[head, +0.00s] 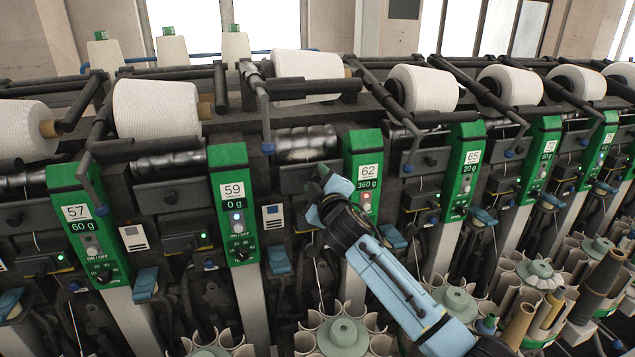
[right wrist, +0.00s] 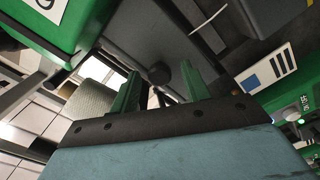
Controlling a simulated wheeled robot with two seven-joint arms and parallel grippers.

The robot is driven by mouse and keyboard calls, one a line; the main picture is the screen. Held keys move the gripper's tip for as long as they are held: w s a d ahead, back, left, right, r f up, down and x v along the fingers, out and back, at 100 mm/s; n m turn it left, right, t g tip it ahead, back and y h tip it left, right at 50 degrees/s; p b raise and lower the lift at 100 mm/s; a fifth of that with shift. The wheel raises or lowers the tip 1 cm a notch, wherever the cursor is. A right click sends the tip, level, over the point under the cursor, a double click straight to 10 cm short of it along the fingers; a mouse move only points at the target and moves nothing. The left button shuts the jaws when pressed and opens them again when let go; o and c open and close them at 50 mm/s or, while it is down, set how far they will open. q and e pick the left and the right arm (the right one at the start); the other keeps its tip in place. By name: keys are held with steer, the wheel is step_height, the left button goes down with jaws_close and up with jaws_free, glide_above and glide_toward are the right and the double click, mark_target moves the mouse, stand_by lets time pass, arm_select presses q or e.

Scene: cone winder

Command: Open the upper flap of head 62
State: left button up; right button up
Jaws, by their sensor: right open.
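Head 62 has a green panel (head: 370,172) reading 62 and 360 g, with a reddish light. The dark grey upper flap (head: 292,182) lies left of that panel, below the shiny drum, and looks shut. My right gripper (head: 320,183) is in front of the flap's right part and hides some of it, including its knob. In the right wrist view, the two green fingers (right wrist: 160,92) are apart and empty. The flap's round dark knob (right wrist: 159,73) shows between and beyond their tips; I cannot tell whether they touch it. My left gripper is not in view.
The green panel of head 59 (head: 232,200) stands to the left and that of head 65 (head: 466,165) to the right. A white yarn package (head: 306,68) sits above head 62's drum (head: 307,145). Tube holders (head: 343,332) stand below, near my right arm.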

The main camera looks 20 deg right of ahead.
steer(key=shift+c, duration=0.5)
jaws_close()
